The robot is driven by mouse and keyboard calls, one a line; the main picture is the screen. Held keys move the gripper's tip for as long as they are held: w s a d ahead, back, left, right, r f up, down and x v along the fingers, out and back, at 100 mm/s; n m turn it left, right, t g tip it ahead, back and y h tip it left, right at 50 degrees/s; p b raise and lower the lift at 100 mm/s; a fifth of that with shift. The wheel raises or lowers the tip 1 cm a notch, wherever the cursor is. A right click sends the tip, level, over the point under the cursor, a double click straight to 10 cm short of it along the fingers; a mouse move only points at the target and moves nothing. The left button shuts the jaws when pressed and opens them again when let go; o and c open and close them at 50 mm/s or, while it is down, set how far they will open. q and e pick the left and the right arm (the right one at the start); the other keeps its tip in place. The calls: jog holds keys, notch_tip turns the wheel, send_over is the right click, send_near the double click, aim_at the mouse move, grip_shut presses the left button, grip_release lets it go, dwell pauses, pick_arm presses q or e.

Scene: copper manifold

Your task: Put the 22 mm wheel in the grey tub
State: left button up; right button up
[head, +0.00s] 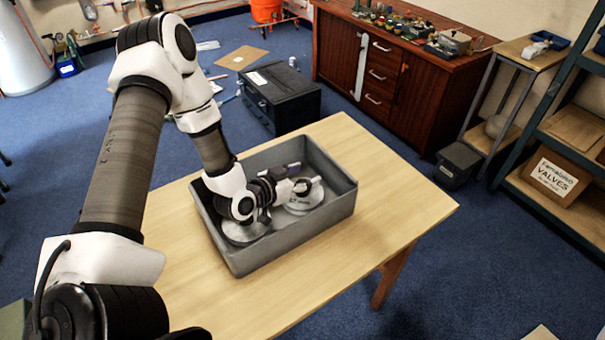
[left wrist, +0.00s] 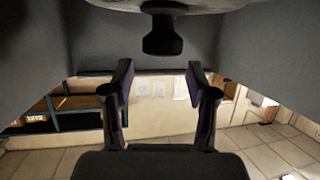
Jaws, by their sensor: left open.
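The grey tub (head: 290,240) stands on the wooden table. My left gripper (head: 304,176) reaches down inside it, open, with nothing between its fingers. A round pale-grey metal piece (head: 306,203) lies in the tub just below the fingertips. Another round grey piece (head: 243,236) lies nearer the front left corner, partly hidden by my wrist. In the left wrist view the open fingers (left wrist: 160,85) show apart, with a dark knob (left wrist: 163,38) on a pale disc beyond them. I cannot tell whether either piece is the 22 mm wheel. My right gripper is not in view.
The tub walls rise close around my left gripper. The wooden table (head: 385,185) is clear to the right of the tub. A dark toolbox (head: 282,97) stands on the blue floor behind, and a workbench (head: 385,70) with several fittings is farther back.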

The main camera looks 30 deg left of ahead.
pick_arm(q)
jog(key=shift+s+r, duration=0.25)
jog(key=p+v, duration=0.1)
jog(key=v, duration=0.6)
jog(key=shift+p, duration=0.4)
jog(key=shift+w+a+r, duration=0.1)
jog(key=shift+w, duration=0.05)
